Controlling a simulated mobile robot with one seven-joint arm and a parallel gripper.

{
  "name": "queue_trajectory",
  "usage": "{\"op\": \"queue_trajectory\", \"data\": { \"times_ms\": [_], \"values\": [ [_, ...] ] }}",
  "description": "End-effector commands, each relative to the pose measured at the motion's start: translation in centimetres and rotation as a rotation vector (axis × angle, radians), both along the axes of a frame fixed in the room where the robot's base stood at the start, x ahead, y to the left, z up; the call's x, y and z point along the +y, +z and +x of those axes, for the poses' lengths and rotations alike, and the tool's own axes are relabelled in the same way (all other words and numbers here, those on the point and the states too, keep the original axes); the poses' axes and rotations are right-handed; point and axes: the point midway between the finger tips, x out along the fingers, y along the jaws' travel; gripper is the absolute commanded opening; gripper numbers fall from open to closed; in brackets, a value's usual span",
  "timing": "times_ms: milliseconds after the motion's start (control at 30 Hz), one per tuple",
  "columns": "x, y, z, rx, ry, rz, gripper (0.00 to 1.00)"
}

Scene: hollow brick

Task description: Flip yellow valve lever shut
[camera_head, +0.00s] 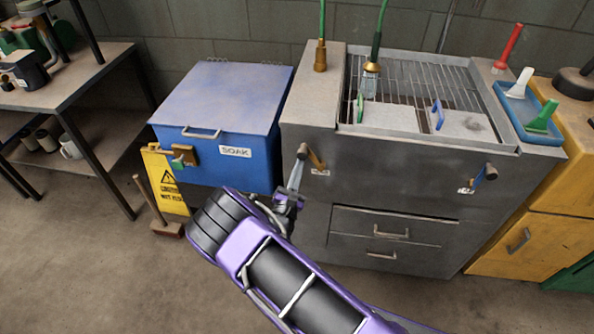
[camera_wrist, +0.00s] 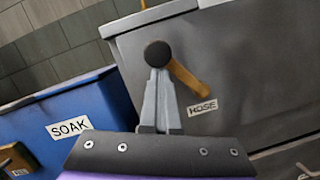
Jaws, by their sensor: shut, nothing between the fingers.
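The yellow valve lever (camera_head: 316,159) is on the grey sink unit's front, near its upper left corner. It slants down and right from a dark round knob (camera_head: 303,150). In the wrist view the lever (camera_wrist: 190,79) runs from the knob (camera_wrist: 158,53) toward a HOSE label (camera_wrist: 202,107). My gripper (camera_head: 297,172) is shut and empty, its fingers pointing up at the knob. In the wrist view the fingertips (camera_wrist: 158,73) overlap the knob's lower edge, left of the lever. I cannot tell whether they touch it.
A blue SOAK bin (camera_head: 215,150) stands left of the sink unit (camera_head: 400,165). A yellow floor sign (camera_head: 166,180) and a wooden-handled tool (camera_head: 150,205) stand by the bin. Floor at the lower left is clear.

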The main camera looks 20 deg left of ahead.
Motion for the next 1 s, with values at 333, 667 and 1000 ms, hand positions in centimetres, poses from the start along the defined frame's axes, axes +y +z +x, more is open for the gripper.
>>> {"op": "queue_trajectory", "data": {
  "times_ms": [333, 667, 1000],
  "values": [
    [-1.4, 1.8, 0.4, 0.070, -0.002, 0.297, 0.00],
    [-2.5, 2.3, 0.6, 0.099, 0.000, 0.416, 0.00],
    [-2.9, 2.4, 0.7, 0.099, 0.000, 0.414, 0.00]
  ]
}}
